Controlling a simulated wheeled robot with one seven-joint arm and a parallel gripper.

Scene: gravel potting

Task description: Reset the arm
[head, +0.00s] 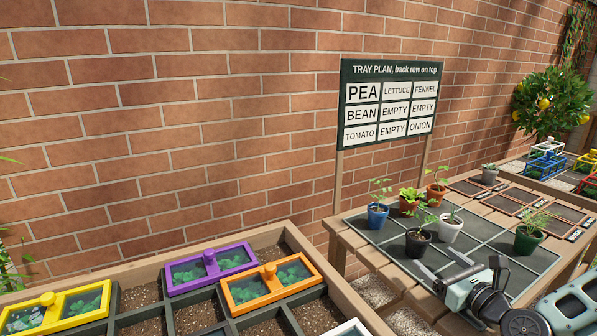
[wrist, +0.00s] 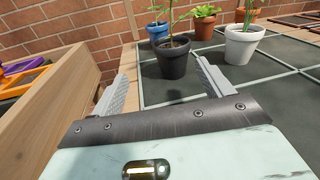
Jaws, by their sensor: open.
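My gripper (head: 441,267) is open and empty over the front left part of the gridded tray (head: 390,268) on the table. In the wrist view its two fingers (wrist: 156,82) stand wide apart. A black pot (wrist: 174,60) with a seedling shows beyond them, and a white pot (wrist: 242,46) stands behind the right finger. I cannot tell how far the fingers are from the black pot. In the head view the black pot (head: 418,243), the white pot (head: 450,230), a blue pot (head: 377,216), terracotta pots (head: 437,195) and a dark green pot (head: 528,240) stand on the tray.
A tray plan sign (head: 388,105) stands behind the table. At the left is a wooden planter (head: 110,272) with purple, orange and yellow lidded frames. A grey pot (head: 489,176) stands near brown marked plots (head: 520,203). The tray's front left cells look bare.

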